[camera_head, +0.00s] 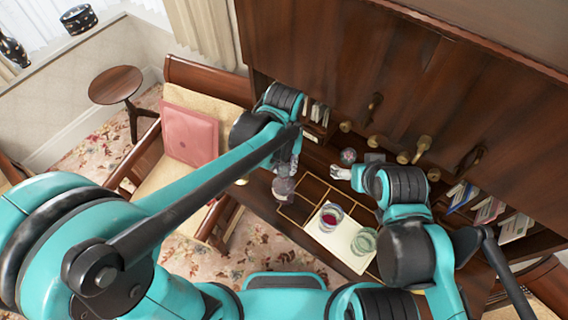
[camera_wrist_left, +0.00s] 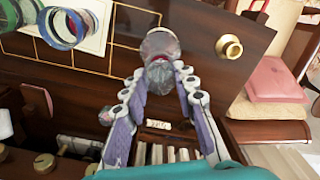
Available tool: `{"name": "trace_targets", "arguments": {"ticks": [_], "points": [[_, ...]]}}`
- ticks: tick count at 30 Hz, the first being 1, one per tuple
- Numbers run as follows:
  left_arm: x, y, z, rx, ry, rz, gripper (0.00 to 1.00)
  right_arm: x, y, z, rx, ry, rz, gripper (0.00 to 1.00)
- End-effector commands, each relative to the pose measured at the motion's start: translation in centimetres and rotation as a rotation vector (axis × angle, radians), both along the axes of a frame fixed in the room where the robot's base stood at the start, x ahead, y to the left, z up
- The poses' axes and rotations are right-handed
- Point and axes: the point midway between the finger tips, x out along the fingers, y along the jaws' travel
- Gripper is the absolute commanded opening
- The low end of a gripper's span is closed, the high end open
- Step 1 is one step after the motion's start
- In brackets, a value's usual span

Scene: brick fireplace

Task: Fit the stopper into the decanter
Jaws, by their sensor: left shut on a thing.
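My left gripper (camera_head: 289,168) is over the left part of the wooden desk, its fingers shut on a small faceted glass piece, which looks like the stopper (camera_wrist_left: 160,76). A rounder grey glass body, which looks like the decanter (camera_wrist_left: 160,43), lies just beyond the fingertips. It also shows in the head view as a dark purplish glass shape (camera_head: 284,187) below the gripper. The two overlap in the wrist view; I cannot tell whether the stopper is seated. My right gripper (camera_head: 341,172) shows pale fingertips near the shelf; its opening is unclear.
A white tray (camera_head: 355,262) right of the decanter holds a glass with red liquid (camera_head: 330,217) and a greenish glass (camera_head: 364,240). A small round glass thing (camera_head: 348,156) is beside my right gripper. Brass knobs and books line the cabinet behind. A brass knob (camera_wrist_left: 229,46) is nearby.

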Motion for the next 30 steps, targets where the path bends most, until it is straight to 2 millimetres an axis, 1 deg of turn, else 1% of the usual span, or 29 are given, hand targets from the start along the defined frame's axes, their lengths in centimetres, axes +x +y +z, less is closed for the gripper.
{"name": "trace_targets", "arguments": {"ticks": [14, 15, 16, 17, 26, 29, 30], "points": [[0.0, 0.0, -1.3, 0.0, 0.0, 0.0, 0.07, 0.0, 0.0, -1.1, 0.0, 0.0, 0.0, 0.82], [0.0, 0.0, -1.2, 0.0, 0.0, 0.0, 0.38, 0.0, 0.0, -1.0, 0.0, 0.0, 0.0, 0.82], [0.0, 0.0, -1.2, 0.0, 0.0, 0.0, 0.46, 0.0, 0.0, -1.0, 0.0, 0.0, 0.0, 0.82], [0.0, 0.0, -1.1, 0.0, 0.0, 0.0, 0.52, 0.0, 0.0, -1.0, 0.0, 0.0, 0.0, 0.82], [0.0, 0.0, -1.1, 0.0, 0.0, 0.0, 0.52, 0.0, 0.0, -1.0, 0.0, 0.0, 0.0, 0.82], [0.0, 0.0, -0.4, 0.0, 0.0, 0.0, 0.52, 0.0, 0.0, -1.0, 0.0, 0.0, 0.0, 0.82], [0.0, 0.0, 0.0, 0.0, 0.0, 0.0, 0.52, 0.0, 0.0, -1.0, 0.0, 0.0, 0.0, 0.82]]}}
